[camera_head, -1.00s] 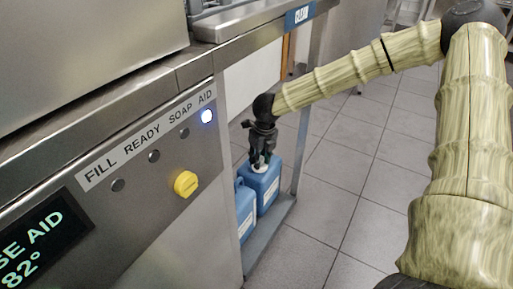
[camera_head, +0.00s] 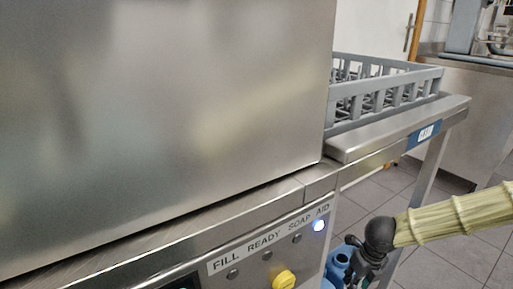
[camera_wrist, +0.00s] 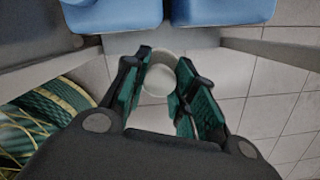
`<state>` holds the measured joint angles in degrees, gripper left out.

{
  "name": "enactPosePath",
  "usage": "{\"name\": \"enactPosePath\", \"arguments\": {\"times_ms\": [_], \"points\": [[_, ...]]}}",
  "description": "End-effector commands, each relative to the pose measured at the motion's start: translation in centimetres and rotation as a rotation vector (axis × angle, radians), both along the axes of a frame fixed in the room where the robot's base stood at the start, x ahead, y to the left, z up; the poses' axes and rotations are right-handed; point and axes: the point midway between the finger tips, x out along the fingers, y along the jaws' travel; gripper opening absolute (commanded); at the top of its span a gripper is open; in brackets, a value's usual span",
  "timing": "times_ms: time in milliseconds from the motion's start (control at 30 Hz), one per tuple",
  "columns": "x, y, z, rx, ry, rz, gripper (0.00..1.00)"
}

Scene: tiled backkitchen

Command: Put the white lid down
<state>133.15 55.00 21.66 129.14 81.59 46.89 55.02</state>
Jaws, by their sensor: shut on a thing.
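The white lid (camera_wrist: 158,80) sits between the two fingers of my gripper (camera_wrist: 160,76) in the wrist view. It is round and pale, and both fingers close on its sides. In the head view my gripper (camera_head: 362,265) is low at the right, beside a blue jug (camera_head: 337,266). The lid cannot be made out there. In the wrist view two blue jugs (camera_wrist: 118,14) (camera_wrist: 222,11) stand side by side at the top, just beyond the fingertips. The jugs' tops are out of that view.
A steel machine (camera_head: 160,110) with a yellow knob (camera_head: 284,280) fills the left. A steel table (camera_head: 400,128) bears a grey dish rack (camera_head: 385,88), with bare steel along its front edge. Tiled floor (camera_head: 455,262) is open at the right.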

Motion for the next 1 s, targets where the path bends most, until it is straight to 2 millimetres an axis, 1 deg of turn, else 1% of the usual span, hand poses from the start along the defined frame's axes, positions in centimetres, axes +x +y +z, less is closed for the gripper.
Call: {"name": "enactPosePath", "arguments": {"times_ms": [500, 1000], "points": [[3.5, 1.1, 0.0, 0.0, 0.001, 0.392, 0.14], [6.8, 3.5, 0.0, 0.001, 0.0, 0.82, 0.14]]}}
